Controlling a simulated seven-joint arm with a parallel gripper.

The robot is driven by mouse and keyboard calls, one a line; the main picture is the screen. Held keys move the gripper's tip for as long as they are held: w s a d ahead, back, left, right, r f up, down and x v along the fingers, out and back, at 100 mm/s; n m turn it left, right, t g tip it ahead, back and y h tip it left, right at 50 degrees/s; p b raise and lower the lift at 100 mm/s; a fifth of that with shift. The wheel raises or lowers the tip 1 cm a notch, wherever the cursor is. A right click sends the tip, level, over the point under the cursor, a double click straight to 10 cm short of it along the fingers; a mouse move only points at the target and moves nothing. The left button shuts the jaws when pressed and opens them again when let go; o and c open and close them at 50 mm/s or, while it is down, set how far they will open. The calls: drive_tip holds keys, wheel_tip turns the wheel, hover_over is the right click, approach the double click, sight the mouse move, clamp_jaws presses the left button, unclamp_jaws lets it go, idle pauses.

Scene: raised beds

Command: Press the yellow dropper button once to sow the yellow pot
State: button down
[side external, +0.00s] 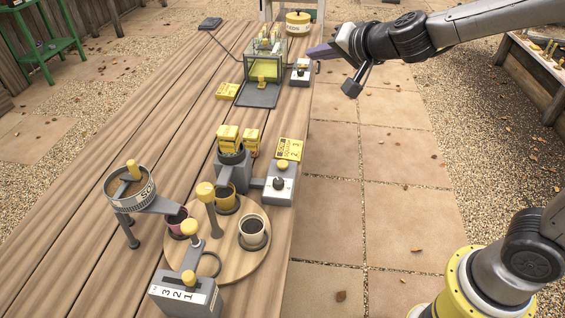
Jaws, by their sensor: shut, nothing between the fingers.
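The seed dropper (231,172) is a grey stand with yellow blocks on top, in the middle of the wooden table. A grey box (279,190) joined to its right side carries a yellow button (282,165) and a dark knob on a pale face. The yellow pot (225,196) sits under the dropper at the back of a round wooden turntable (232,268). My gripper (312,53) is at the far end of the table, by the right edge, well away from the dropper box. Its fingers are shut and empty.
A purple pot (176,216) and a cream pot (252,230) stand on the turntable. A sieve (131,196) is at left, a numbered lever box (186,296) in front. Right of the table is open paving.

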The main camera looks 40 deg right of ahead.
drive_tip(key=w+a+f+m+g+h, duration=0.1)
drive_tip(key=w+a+f+m+g, duration=0.2)
drive_tip(key=f, duration=0.8)
drive_tip(key=n, duration=0.2)
hover_over(284, 166)
wheel_tip(284, 166, down, 7)
drive_tip(key=shift+g, duration=0.3)
drive_tip(key=shift+f, duration=4.35)
drive_tip(key=shift+f, duration=0.1)
drive_tip(key=shift+f, duration=0.3)
